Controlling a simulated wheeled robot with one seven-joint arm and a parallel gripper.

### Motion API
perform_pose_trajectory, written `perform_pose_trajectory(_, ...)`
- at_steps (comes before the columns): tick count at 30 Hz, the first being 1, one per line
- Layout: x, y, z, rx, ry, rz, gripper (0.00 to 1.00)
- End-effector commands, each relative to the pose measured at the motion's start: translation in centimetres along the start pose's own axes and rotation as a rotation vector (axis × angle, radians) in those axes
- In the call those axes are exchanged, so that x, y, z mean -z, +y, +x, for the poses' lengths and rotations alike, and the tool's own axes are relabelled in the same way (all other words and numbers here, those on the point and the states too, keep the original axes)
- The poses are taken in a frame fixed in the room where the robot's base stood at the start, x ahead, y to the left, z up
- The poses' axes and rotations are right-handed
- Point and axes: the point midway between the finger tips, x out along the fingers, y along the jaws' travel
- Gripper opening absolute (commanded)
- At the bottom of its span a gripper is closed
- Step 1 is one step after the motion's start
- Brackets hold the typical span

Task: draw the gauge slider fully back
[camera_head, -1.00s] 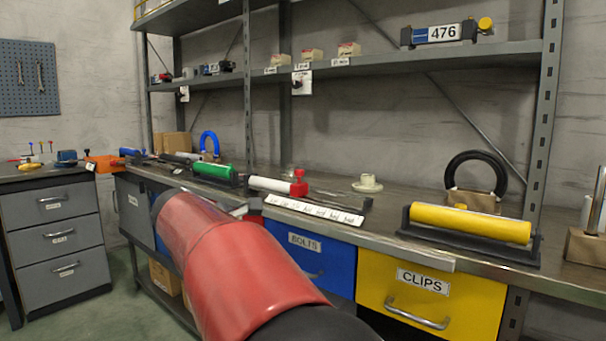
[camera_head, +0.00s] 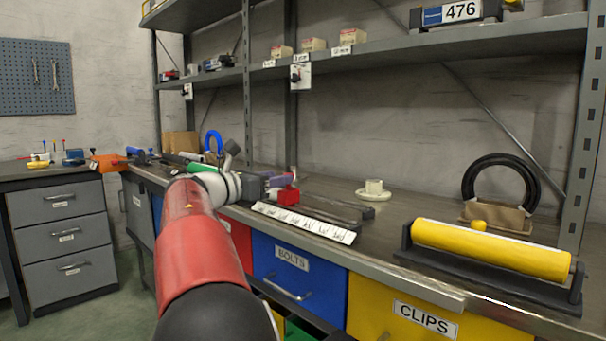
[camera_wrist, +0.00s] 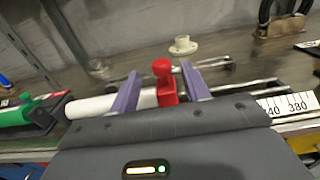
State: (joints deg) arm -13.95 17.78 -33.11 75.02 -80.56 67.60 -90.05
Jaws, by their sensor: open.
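The gauge slider is a red block with a round red knob. It shows in the wrist view (camera_wrist: 167,88) and, partly covered, in the head view (camera_head: 287,195). It sits on dark rails behind a white number scale (camera_head: 303,222). A white cylinder (camera_wrist: 95,106) lies left of the slider in the wrist view. My gripper (camera_wrist: 161,88) is open, its two purple fingers on either side of the slider. The slider is nearer the right finger; I cannot tell if they touch. My gripper (camera_head: 280,182) hides part of the gauge in the head view.
A yellow roller (camera_head: 490,248) in a dark cradle and a black ring on a stand (camera_head: 497,215) are to the right. A pale flanged piece (camera_head: 373,190) stands behind the gauge. A green cylinder (camera_wrist: 15,114) is at left. A shelf (camera_head: 420,56) hangs above.

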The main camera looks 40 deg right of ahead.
Motion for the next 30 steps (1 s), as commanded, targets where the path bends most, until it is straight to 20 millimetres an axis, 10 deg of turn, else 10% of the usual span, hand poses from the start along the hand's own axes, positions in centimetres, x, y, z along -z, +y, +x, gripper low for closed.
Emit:
perform_pose_trajectory(12, 0.0, -0.1, 6.2, 0.003, 0.001, 0.001, 0.47)
perform_pose_trajectory(23, 0.0, -0.1, 7.0, 0.000, 0.002, 0.003, 0.47)
perform_pose_trajectory(30, 0.0, -0.1, 7.0, 0.000, 0.002, 0.003, 0.19)
